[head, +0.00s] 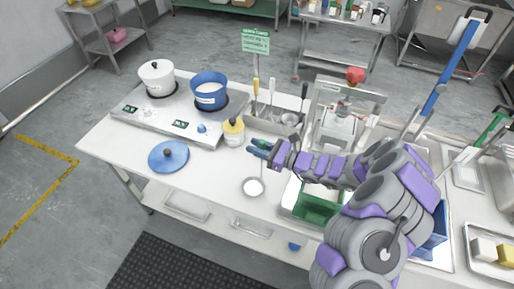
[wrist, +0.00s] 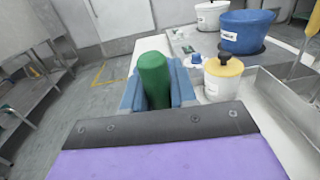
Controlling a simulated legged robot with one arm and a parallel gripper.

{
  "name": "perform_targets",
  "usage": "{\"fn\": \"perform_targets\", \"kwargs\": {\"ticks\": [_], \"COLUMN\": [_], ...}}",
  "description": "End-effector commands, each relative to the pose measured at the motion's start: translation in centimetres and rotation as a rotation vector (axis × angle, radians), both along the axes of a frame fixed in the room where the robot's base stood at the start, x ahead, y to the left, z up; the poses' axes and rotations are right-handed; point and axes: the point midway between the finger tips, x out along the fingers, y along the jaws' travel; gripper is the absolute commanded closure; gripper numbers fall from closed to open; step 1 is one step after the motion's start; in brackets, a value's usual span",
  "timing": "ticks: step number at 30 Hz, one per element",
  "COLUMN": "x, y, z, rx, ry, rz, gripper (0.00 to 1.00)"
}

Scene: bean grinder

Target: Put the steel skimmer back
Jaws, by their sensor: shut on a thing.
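My gripper (head: 262,148) is shut on the green handle of the steel skimmer, above the front part of the white table. The handle (wrist: 154,80) stands between the blue fingers in the wrist view. In the head view a thin rod runs down from my gripper to the skimmer's round pale head (head: 253,187), low over or on the table; I cannot tell whether it touches. The steel utensil holder (head: 268,124) stands behind my gripper, with yellow-, white- and black-handled tools upright in it.
A yellow-and-white pot (head: 233,132) stands just left of my gripper. A blue lid (head: 168,156) lies at the left front. A white pot (head: 157,78) and a blue pot (head: 209,91) sit on the stove. A green sign (head: 256,41) rises behind the holder.

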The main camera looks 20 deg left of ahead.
Motion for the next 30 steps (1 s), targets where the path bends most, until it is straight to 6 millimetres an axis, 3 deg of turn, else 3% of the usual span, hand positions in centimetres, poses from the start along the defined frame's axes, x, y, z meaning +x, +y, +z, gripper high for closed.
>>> {"fn": "perform_targets", "kwargs": {"ticks": [6, 7, 15, 23, 30], "x": [0.0, 0.0, 0.0, 0.0, -0.2], "y": [0.0, 0.0, 0.0, 0.0, -2.9], "z": [-0.1, -0.1, -0.1, 0.1, 0.2], "rx": [-0.001, -0.001, -0.002, -0.002, -0.001], "ry": [0.0, 0.0, 0.0, -0.001, 0.0], "rz": [0.0, 0.0, 0.0, 0.0, -0.005], "gripper": [1.0, 0.72, 0.48, 0.48, 0.48]}}
